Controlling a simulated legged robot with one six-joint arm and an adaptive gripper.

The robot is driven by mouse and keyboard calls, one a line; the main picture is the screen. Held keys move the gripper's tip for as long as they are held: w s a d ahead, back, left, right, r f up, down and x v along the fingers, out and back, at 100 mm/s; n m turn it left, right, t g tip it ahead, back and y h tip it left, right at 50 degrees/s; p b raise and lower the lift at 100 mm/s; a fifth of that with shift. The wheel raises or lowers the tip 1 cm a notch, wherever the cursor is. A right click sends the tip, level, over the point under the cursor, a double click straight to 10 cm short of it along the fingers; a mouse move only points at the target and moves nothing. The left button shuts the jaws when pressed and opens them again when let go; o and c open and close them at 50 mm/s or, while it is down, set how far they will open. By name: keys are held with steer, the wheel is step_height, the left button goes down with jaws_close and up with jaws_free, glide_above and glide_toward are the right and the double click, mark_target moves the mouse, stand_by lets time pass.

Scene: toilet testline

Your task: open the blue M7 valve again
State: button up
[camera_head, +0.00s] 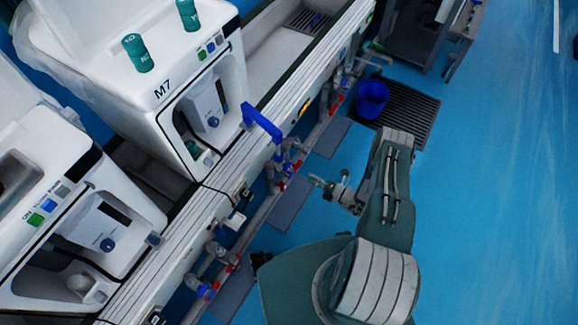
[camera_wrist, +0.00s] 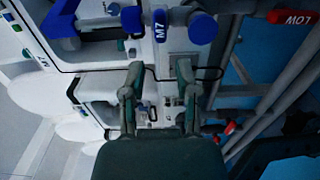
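The white machine marked M7 (camera_head: 163,88) stands at the upper left in the head view. A large bent blue piece (camera_head: 262,124) sticks out from the rail in front of it. Valve fittings with blue and red parts (camera_head: 290,160) sit just below that piece. In the wrist view a blue M7 tag (camera_wrist: 159,26) hangs between a blue knob on the left (camera_wrist: 131,20) and a larger blue knob on the right (camera_wrist: 202,28). My gripper (camera_wrist: 160,70) is open and empty, its fingers pointing below the tag, apart from the knobs. It also shows in the head view (camera_head: 320,183), right of the fittings. Which blue part is the M7 valve handle I cannot tell surely.
A red handle marked LOW (camera_wrist: 292,17) and grey pipes lie at the right in the wrist view. A blue bucket (camera_head: 372,99) stands on a dark floor grate (camera_head: 408,112). Another white machine (camera_head: 70,205) is at the left. The blue floor at the right is clear.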

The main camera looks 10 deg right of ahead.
mark_target(288, 166)
steer(key=x, duration=1)
steer(key=shift+w+a, duration=0.2)
jaws_close()
